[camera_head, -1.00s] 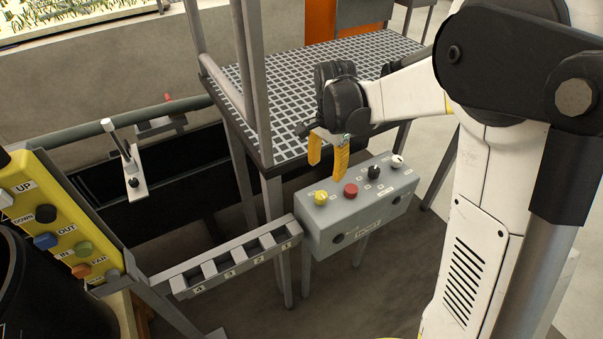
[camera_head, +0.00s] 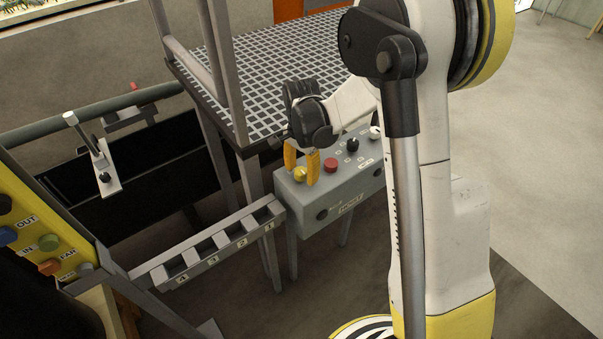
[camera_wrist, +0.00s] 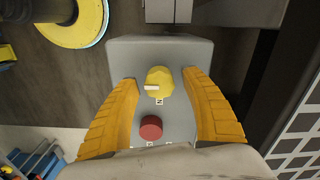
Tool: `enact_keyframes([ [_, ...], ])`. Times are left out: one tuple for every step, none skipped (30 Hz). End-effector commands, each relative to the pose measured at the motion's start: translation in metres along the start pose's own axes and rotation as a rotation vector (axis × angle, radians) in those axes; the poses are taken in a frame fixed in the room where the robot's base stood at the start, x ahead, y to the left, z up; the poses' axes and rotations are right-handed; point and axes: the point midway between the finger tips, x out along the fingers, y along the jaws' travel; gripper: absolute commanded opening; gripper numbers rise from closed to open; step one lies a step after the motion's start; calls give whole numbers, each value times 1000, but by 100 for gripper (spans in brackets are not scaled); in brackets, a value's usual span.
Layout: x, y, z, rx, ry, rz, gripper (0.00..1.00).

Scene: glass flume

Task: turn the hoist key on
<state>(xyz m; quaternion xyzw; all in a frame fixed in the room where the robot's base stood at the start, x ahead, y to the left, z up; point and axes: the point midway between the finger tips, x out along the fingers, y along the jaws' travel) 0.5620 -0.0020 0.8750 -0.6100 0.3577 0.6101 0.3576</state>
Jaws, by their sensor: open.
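The grey hoist control box (camera_head: 342,196) stands on legs at the edge of the grating platform. A yellow knob with a pale bar (camera_head: 300,174), which looks like the hoist key, sits at the left end of its top face. My gripper (camera_head: 301,167) is open, its two yellow fingers pointing down around this knob. In the wrist view the yellow knob (camera_wrist: 159,82) lies between the spread fingers (camera_wrist: 167,95), with gaps on both sides, so they appear not to touch it. The pale bar lies roughly across the picture, near a small label.
A red button (camera_head: 330,165) is beside the yellow knob, then a black knob (camera_head: 352,145) and a white one (camera_head: 375,132). A numbered slotted rack (camera_head: 215,243) adjoins the box's left side. A yellow button panel (camera_head: 45,236) stands at far left.

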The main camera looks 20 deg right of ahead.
Motion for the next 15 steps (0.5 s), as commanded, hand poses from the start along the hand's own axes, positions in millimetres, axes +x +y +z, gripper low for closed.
enact_keyframes([
  [0,0,0,0,0,0,55],
  [0,0,0,0,0,0,55],
  [0,0,0,0,0,0,55],
  [0,0,0,0,0,0,55],
  [0,0,0,0,0,0,55],
  [0,0,0,0,0,0,51],
  [0,0,0,0,0,0,41],
  [0,0,0,0,0,0,32],
  [0,0,0,0,0,0,20],
  [0,0,0,0,0,0,11],
  [0,0,0,0,0,0,3],
  [0,0,0,0,0,0,2],
  [0,0,0,0,0,0,2],
  [0,0,0,0,0,0,2],
  [0,0,0,0,0,0,2],
])
